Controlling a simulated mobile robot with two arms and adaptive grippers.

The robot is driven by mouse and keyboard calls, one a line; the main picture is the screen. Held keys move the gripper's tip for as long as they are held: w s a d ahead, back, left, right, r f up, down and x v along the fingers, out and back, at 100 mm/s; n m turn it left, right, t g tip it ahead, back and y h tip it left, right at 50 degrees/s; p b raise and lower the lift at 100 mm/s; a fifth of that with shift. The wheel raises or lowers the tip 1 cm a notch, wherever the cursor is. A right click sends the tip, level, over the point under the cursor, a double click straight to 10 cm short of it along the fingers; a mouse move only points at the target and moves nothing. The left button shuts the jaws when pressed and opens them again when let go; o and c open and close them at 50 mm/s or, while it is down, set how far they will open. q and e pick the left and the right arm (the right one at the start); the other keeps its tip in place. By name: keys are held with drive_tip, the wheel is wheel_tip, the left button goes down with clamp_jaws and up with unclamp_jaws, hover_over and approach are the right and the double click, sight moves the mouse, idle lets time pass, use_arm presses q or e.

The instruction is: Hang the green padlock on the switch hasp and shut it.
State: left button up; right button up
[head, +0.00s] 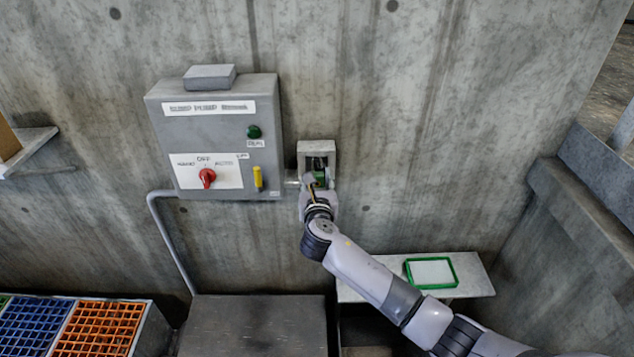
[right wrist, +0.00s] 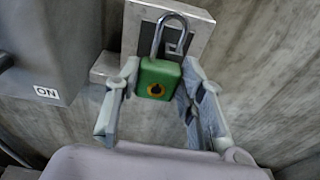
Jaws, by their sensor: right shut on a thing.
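The green padlock (right wrist: 158,79) is held between the fingers of my right gripper (right wrist: 155,90), its grey shackle (right wrist: 168,22) pointing up. In the head view, the padlock (head: 319,179) shows small and partly covered at the gripper (head: 317,186). The shackle is in front of a small grey wall bracket (head: 317,147), which also shows behind it in the right wrist view (right wrist: 200,32). A small bent metal piece shows by the shackle. I cannot tell whether the shackle passes through a hasp, or whether it is closed. My left gripper is out of view.
The grey switch box (head: 215,120) with a red knob (head: 207,178) and a yellow lever (head: 258,178) is just left of the bracket. A shelf (head: 470,272) with a green-rimmed tray (head: 408,273) is under my right arm. Coloured crates (head: 152,325) stand at lower left.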

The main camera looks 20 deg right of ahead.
drive_tip(key=shift+x, duration=1)
idle(0.7)
drive_tip(key=o, duration=1.1)
drive_tip(key=shift+c, duration=0.5)
drive_tip(key=shift+p+v, duration=0.9)
drive_tip(key=shift+v, duration=0.2)
drive_tip(key=shift+s+a, duration=0.15)
drive_tip(key=shift+s, duration=0.5)
drive_tip(key=v, duration=0.3)
drive_tip(key=shift+s+a+r, duration=0.1)
drive_tip(key=shift+s, duration=0.15)
